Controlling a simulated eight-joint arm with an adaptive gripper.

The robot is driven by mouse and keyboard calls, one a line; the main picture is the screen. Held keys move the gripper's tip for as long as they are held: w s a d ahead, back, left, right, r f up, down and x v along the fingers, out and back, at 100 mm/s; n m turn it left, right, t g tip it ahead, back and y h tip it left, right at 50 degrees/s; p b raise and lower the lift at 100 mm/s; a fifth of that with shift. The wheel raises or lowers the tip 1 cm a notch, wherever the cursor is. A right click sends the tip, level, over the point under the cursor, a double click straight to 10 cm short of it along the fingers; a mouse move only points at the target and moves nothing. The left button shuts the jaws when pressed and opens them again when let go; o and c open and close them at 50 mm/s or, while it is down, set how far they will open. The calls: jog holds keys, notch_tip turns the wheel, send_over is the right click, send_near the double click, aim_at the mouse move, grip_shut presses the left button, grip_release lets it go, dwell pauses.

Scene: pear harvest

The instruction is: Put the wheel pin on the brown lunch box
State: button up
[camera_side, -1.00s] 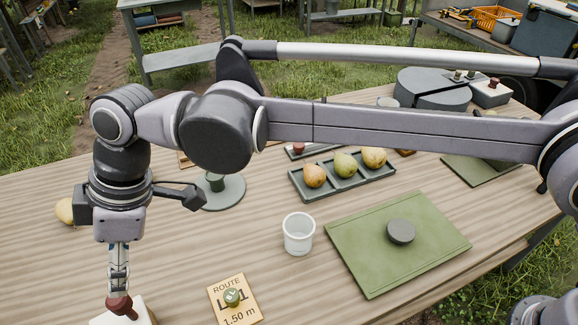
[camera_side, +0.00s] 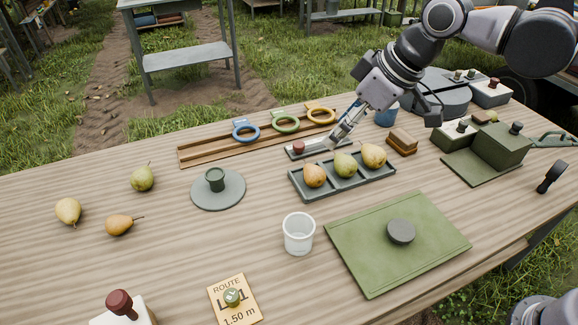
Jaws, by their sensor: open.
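My gripper (camera_side: 338,134) is open, pointing down-left over the right end of a small grey tray (camera_side: 318,155). A small piece with a dark red head (camera_side: 299,147) is at that tray's left end; it may be the wheel pin, but I cannot tell. The gripper is to its right and holds nothing visible. My fingers hide part of the tray, and I cannot tell whether they touch it. A small brown box (camera_side: 402,141), which looks like the brown lunch box, stands right of the gripper on the wooden table.
The dark pear tray (camera_side: 344,184) with three pears lies just in front. A blue cup (camera_side: 387,116) stands behind the brown box. A wooden rack (camera_side: 215,151) with coloured rings is at left. A white cup (camera_side: 299,234) and green board (camera_side: 365,270) are nearer.

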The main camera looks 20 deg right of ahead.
jog(key=s+d+f+m+h, duration=0.1)
jog(key=s+d+f+m, duration=0.1)
jog(key=d, duration=0.5)
jog(key=s+d+f+m+t+h, duration=0.1)
jog(key=s+d+f+m, duration=0.2)
jog(key=s+d+f, duration=0.1)
jog(key=s+d+f+m+t+h, duration=0.1)
jog(key=s+d+f+m, duration=0.1)
jog(key=s+d, duration=0.3)
jog(key=d+f, duration=0.1)
jog(key=d, duration=0.3)
jog(key=shift+s+d+f+m, duration=0.2)
jog(key=shift+s+d+m, duration=0.05)
jog(key=shift+d+m, duration=0.1)
